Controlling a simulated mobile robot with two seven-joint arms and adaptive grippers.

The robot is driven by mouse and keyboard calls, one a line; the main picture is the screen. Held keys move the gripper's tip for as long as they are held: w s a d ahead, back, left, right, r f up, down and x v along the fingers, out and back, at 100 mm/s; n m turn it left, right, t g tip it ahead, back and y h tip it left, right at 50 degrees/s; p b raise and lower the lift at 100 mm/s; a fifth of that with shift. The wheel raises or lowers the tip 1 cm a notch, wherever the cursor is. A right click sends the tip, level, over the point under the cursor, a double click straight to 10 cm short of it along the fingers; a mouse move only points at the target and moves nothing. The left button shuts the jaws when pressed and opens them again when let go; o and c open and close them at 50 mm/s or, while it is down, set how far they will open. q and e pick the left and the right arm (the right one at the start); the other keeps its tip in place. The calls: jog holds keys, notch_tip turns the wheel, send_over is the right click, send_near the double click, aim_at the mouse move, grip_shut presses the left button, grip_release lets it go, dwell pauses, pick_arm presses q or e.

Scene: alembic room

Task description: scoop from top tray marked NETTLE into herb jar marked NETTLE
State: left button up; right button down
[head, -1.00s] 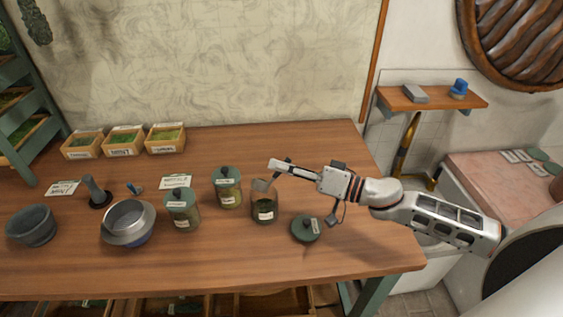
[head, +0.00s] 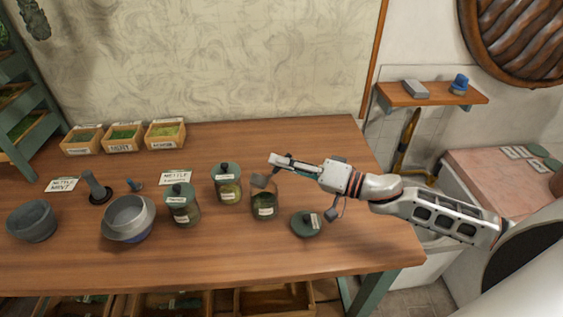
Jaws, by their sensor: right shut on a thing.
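My right gripper (head: 296,165) reaches in from the right and is shut on a small grey scoop (head: 261,181). The scoop's bowl hangs at the left, just above and behind the mouth of an open glass jar (head: 264,206). The jar stands upright, with dark green matter inside and a white label too small to read. I cannot tell whether the scoop holds anything. A green lid (head: 306,224) lies to the jar's right. The top tray marked NETTLE cannot be picked out; the green rack (head: 38,122) at the left edge holds trays of green herbs. My left gripper is not in view.
Two lidded jars (head: 227,184) (head: 182,204) stand left of the open jar. Herb boxes (head: 165,147) line the back. A NETTLE card (head: 175,177) lies behind the jars.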

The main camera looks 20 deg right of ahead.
jog(key=shift+r, duration=0.15)
dwell(0.4)
jog(key=shift+r, duration=0.5)
jog(key=n, duration=0.3)
jog(key=r+n, duration=0.1)
jog(key=n, duration=0.2)
jog(key=shift+n, duration=0.4)
jog(key=n, duration=0.3)
jog(key=r+n, duration=0.1)
jog(key=n, duration=0.1)
jog(key=shift+n, duration=0.4)
